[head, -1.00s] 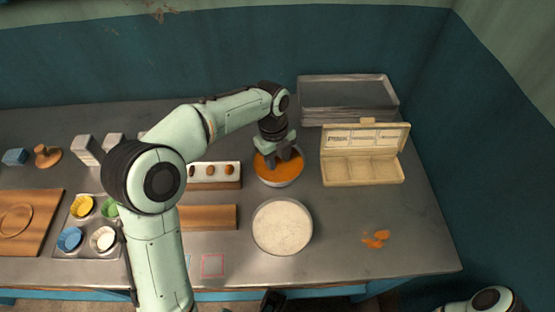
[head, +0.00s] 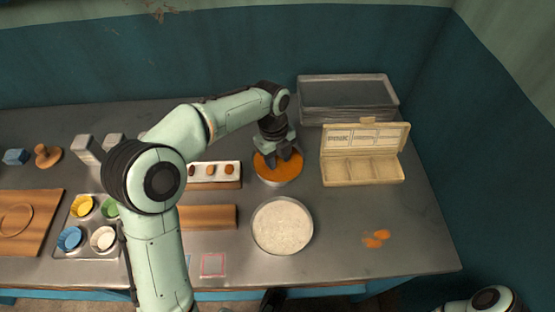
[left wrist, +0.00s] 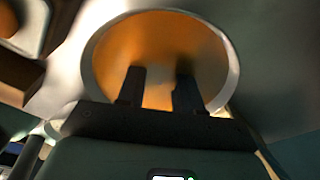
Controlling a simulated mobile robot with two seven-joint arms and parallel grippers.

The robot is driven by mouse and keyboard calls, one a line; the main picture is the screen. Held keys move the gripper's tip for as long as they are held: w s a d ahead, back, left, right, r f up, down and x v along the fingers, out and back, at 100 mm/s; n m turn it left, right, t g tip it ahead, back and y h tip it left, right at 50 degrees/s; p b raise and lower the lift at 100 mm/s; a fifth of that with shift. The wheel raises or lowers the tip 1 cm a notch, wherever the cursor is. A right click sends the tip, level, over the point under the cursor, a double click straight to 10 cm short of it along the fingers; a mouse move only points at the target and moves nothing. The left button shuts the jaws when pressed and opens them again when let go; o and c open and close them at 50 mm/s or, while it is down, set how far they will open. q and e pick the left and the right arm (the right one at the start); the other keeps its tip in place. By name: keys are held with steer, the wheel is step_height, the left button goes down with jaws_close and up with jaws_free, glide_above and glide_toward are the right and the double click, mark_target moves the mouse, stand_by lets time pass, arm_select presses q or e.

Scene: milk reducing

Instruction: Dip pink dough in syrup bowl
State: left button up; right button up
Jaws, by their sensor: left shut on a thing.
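The syrup bowl (head: 266,172) is a round metal bowl of orange syrup in the middle of the counter. It fills much of the left wrist view (left wrist: 160,45). My left gripper (head: 285,160) points down over the bowl, and its two dark fingers (left wrist: 158,85) stand against the orange syrup. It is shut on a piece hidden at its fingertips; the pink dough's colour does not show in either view. I cannot tell whether the fingertips touch the syrup. A dark part at the head view's bottom edge (head: 272,302) may be my right gripper; its jaws are unclear.
A pan of white powder (head: 283,226) stands in front of the bowl. An open, divided cream box (head: 362,170) is at right, and stacked metal trays (head: 348,98) are behind. Orange splashes (head: 375,240) lie on the counter.

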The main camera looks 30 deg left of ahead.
arm_select(q)
steer(key=shift+r+p, duration=1.8)
steer(key=shift+r, duration=0.45)
steer(key=shift+r+p, duration=1.1)
steer(key=shift+r, duration=0.4)
arm_select(e)
step_height(320, 180, up, 6)
steer(key=w, duration=0.2)
steer(key=shift+w+r, duration=0.15)
steer(key=shift+w, duration=0.05)
arm_select(q)
steer(key=shift+r+p, duration=0.45)
steer(key=shift+r, duration=0.15)
steer(key=r+p, duration=0.1)
steer(key=r, duration=0.2)
steer(key=shift+s+d+p, duration=0.15)
steer(key=shift+s+p, duration=0.15)
steer(key=shift+p, duration=0.1)
arm_select(e)
steer(key=r, duration=0.1)
steer(key=w+r, duration=0.1)
steer(key=r, duration=0.1)
steer(key=shift+w+d+r+t, duration=0.1)
steer(key=shift+w+r+t, duration=0.1)
steer(key=shift+w+t, duration=0.15)
steer(key=shift+s+f, duration=0.1)
steer(key=shift+s, duration=0.05)
